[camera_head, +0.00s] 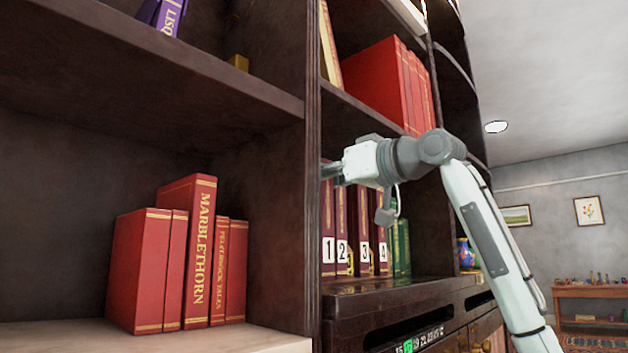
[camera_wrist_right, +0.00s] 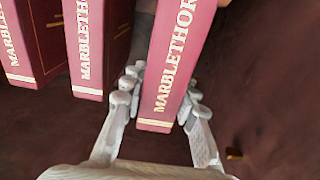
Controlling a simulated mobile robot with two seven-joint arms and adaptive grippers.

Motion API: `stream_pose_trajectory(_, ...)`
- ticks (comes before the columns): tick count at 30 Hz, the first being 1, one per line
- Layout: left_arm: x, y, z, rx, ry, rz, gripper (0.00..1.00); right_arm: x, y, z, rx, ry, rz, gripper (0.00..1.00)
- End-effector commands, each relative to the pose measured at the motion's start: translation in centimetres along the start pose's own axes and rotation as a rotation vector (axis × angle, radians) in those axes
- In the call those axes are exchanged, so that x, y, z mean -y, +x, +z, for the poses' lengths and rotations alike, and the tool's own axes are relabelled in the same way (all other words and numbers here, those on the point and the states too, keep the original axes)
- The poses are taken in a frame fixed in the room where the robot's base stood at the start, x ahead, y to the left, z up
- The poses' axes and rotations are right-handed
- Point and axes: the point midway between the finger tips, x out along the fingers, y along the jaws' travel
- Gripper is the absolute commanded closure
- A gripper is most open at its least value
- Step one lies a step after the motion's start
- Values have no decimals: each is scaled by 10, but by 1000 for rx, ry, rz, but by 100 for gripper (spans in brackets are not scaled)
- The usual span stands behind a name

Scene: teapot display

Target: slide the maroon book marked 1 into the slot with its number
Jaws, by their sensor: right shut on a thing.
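The maroon book marked 1 (camera_head: 328,225) stands on the right-hand shelf, partly cut off by the upright panel. Books marked 2 (camera_head: 342,225), 3 (camera_head: 364,225) and 4 (camera_head: 381,230) stand to its right. My right gripper (camera_head: 329,172) is at the top of book 1. In the right wrist view, my right gripper (camera_wrist_right: 162,95) is shut on a maroon book (camera_wrist_right: 170,75) lettered MARBLETHOR; by position it is book 1, though its number is out of that view. Two similar books stand to its left there. I cannot make out the numbered slot. My left gripper is out of view.
Dark wooden upright (camera_head: 312,180) stands just left of the gripper. Green books (camera_head: 401,248) stand right of the maroon ones. Red books (camera_head: 395,80) fill the shelf above. More red books (camera_head: 200,250) stand on the left shelf. The ledge (camera_head: 400,290) before the maroon books is clear.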

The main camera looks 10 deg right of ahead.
Motion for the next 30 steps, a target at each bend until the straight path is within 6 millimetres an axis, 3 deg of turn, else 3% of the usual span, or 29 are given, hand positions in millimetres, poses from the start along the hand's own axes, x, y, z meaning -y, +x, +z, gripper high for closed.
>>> stream_pose_trajectory(30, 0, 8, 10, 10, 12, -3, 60, 0, 17, -2, -5, -1, -1, 100)
